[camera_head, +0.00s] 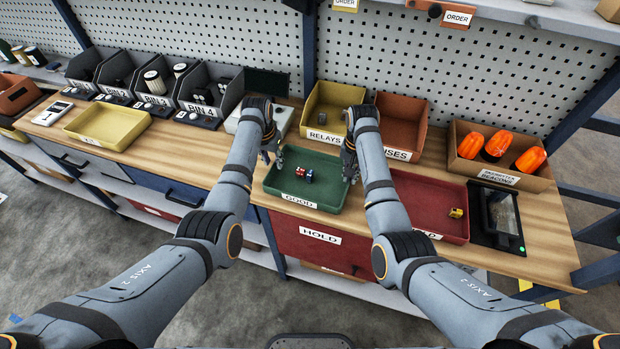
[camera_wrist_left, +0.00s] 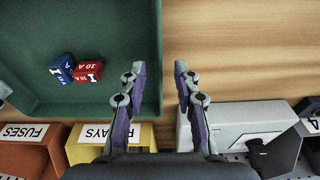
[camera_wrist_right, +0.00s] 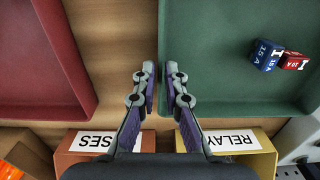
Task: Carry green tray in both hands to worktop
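The green tray (camera_head: 270,184), labelled GOOD, rests on the worktop (camera_head: 185,146) and holds a red block (camera_head: 300,171) and a blue block (camera_head: 309,176). My left gripper (camera_head: 271,155) is at the tray's left side. In the left wrist view my left gripper (camera_wrist_left: 158,75) is open, with the tray's rim (camera_wrist_left: 158,40) between its fingers. My right gripper (camera_head: 349,172) is at the tray's right side. In the right wrist view my right gripper (camera_wrist_right: 159,72) is open by a narrower gap, with the tray's rim (camera_wrist_right: 161,30) between its fingers.
A red tray (camera_head: 425,199) with a small yellow block (camera_head: 456,213) lies close right of the green tray. A yellow bin (camera_head: 322,110) and an orange bin (camera_head: 400,122) stand behind. A yellow tray (camera_head: 107,126) lies left. Bare worktop shows between the yellow and green trays.

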